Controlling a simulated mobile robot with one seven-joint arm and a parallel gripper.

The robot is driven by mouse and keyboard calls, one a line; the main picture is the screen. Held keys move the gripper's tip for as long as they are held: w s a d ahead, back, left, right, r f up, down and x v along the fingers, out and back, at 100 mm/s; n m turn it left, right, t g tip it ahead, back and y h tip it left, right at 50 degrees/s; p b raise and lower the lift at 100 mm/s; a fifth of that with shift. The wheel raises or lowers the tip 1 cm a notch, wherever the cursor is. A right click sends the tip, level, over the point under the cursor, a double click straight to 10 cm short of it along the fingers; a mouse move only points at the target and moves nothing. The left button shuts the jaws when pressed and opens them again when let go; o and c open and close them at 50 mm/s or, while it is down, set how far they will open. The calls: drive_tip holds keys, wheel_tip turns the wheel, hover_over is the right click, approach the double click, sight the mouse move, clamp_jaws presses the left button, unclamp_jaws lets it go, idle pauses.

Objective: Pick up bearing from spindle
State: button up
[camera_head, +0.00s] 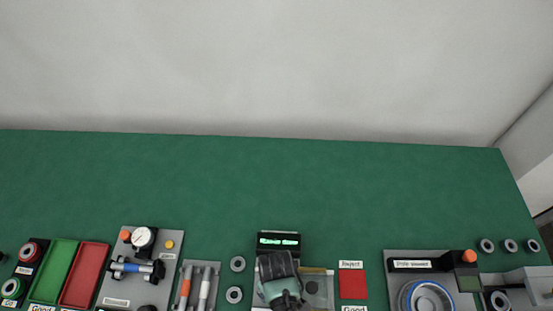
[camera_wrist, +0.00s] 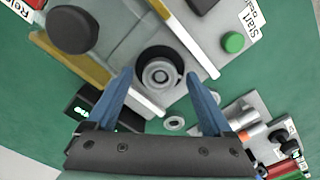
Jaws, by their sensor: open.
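The spindle (camera_wrist: 179,64) shows in the wrist view as a dark round cup on a grey machine plate. A grey ring-shaped bearing (camera_wrist: 150,76) sits at its centre. My gripper (camera_wrist: 159,74) is open, with one blue finger on each side of the bearing in the picture. The fingers appear apart from the bearing, and I cannot tell their height above it. In the head view my dark wrist (camera_head: 280,280) covers much of this machine, and the bearing on the spindle is hidden there.
A black knob (camera_wrist: 72,30) and a green button (camera_wrist: 233,42) flank the spindle. A display box (camera_head: 278,241) stands behind the machine. Loose rings (camera_head: 237,264) lie to its left, and a red pad (camera_head: 352,285) to its right. The back of the green table (camera_head: 270,180) is clear.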

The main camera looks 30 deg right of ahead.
drive_tip(key=c, duration=1.3)
clamp_jaws()
drive_tip(key=shift+r, duration=0.1)
